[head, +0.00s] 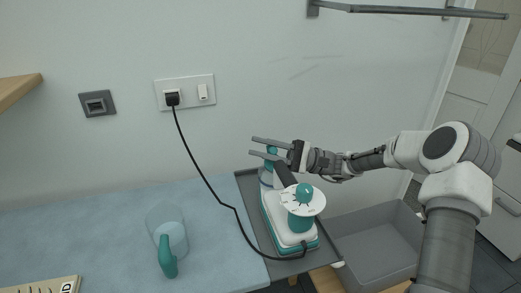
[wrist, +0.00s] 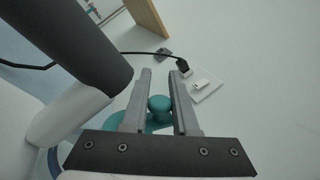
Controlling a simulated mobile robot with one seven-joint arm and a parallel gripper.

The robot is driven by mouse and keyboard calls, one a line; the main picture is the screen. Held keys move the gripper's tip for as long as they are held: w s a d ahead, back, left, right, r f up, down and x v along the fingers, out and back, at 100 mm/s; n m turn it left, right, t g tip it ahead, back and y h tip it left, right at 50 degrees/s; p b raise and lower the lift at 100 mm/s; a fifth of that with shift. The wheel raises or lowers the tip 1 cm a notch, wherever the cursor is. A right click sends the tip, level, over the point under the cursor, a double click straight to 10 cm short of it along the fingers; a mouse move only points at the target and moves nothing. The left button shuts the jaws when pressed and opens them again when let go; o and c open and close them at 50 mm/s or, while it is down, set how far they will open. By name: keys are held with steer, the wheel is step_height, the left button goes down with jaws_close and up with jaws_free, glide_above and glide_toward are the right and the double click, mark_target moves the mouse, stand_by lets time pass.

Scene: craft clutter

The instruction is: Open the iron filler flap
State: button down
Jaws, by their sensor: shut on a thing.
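The iron (head: 283,222) is white and teal, with a dark handle and a pale round dial topped by a teal knob. It sits on a dark grey tray (head: 247,191) at the worktop's right end. My gripper (head: 262,146) is at the iron's far end, near the wall, its fingers pointing left. In the wrist view, my gripper (wrist: 160,88) is shut on a small round teal knob of the filler flap (wrist: 158,103). A teal part shows beneath the knob. The flap is largely hidden by the fingers, so its angle cannot be told.
A black cord (head: 205,179) runs from the wall socket (head: 184,93) across the worktop to the iron. A grey bin (head: 375,243) is at right. A metal rail (head: 420,11) is above.

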steer(key=shift+s+r+n, duration=0.1)
steer(key=shift+s+n, duration=0.15)
steer(key=shift+n, duration=0.35)
steer(key=c, duration=0.8)
jaws_free()
steer(key=shift+d, duration=0.1)
steer(key=v, duration=1.7)
steer(key=shift+w+d+p, duration=0.1)
steer(key=shift+d+p, duration=0.05)
steer(key=shift+p, duration=0.25)
